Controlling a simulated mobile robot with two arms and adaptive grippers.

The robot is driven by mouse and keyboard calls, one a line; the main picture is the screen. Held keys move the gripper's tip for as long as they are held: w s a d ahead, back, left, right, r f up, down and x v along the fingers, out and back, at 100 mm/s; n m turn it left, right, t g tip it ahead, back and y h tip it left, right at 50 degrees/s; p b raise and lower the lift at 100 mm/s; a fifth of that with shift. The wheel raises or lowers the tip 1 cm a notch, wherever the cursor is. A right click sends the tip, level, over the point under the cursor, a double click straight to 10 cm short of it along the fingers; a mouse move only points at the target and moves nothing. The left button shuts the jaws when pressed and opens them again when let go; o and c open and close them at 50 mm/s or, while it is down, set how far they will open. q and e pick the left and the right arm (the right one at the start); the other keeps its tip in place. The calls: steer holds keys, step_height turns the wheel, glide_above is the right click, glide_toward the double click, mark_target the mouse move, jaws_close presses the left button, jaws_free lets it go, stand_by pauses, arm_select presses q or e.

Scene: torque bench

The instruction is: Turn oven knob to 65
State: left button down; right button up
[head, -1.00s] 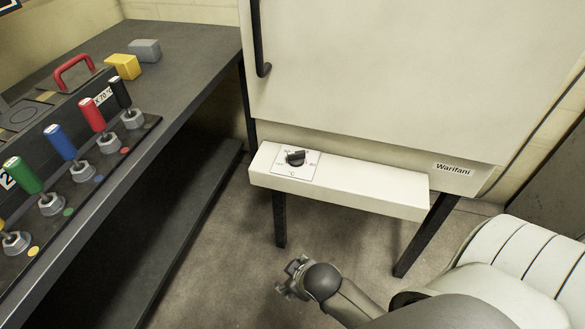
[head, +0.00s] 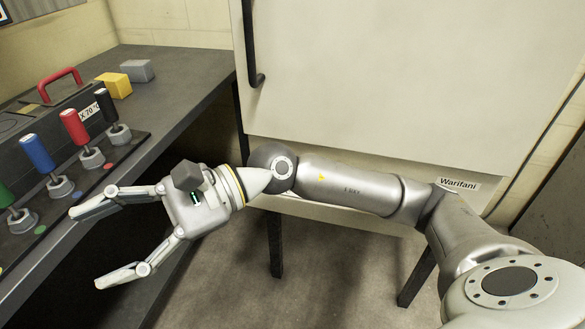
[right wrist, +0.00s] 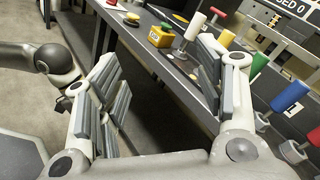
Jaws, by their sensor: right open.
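The oven (head: 390,75) is a large cream box with a Warifani label. Its lower control ledge (head: 350,225) shows only in part under my right arm, and the oven knob is hidden behind that arm. My right gripper (head: 84,248) is open and empty, stretched to the left past the ledge, by the bench's front edge. In the right wrist view its spread fingers (right wrist: 160,55) have nothing between them. At the left of that view a grey arm with a dark ball joint looks like my left arm; its fingers cannot be made out.
The dark bench (head: 185,75) fills the left side. A row of coloured handles on nuts, including a red one (head: 75,127) and a blue one (head: 37,152), stands near its edge. A yellow block (head: 114,85) and a grey block (head: 138,70) lie behind. The floor before the oven is clear.

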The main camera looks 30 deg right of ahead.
steer(key=w+d+f+n+t+h, duration=0.2)
steer(key=w+d+f+n+h, duration=0.2)
steer(key=d+h, duration=0.45)
steer(key=w+d+f+n+t+h, duration=0.1)
steer(key=w+d+f+n+h, duration=0.3)
steer(key=d, duration=0.8)
steer(key=w+d+r+h, duration=0.2)
steer(key=d+h, duration=0.5)
steer(key=d, duration=0.7)
steer(key=shift+m+t+y, duration=0.25)
steer(key=shift+m+t, duration=0.05)
steer(key=b+x, duration=0.1)
steer(key=x, duration=0.5)
steer(key=b+x, duration=0.1)
steer(key=x, duration=0.2)
steer(key=shift+a+f+b, duration=0.1)
steer(key=shift+a+b, duration=0.25)
steer(key=shift+w+f, duration=0.2)
steer(key=shift+f, duration=0.3)
arm_select(q)
steer(key=w+d+r+t+h, duration=0.1)
steer(key=w+d+r+t, duration=0.1)
steer(key=w+r+t, duration=0.2)
steer(key=w+d+r+t+h, duration=0.2)
steer(key=w+r+t, duration=0.2)
steer(key=r, duration=0.7)
steer(key=shift+w+d+r+m+t, duration=0.2)
steer(key=shift+m+t, duration=0.1)
steer(key=shift+t, duration=0.7)
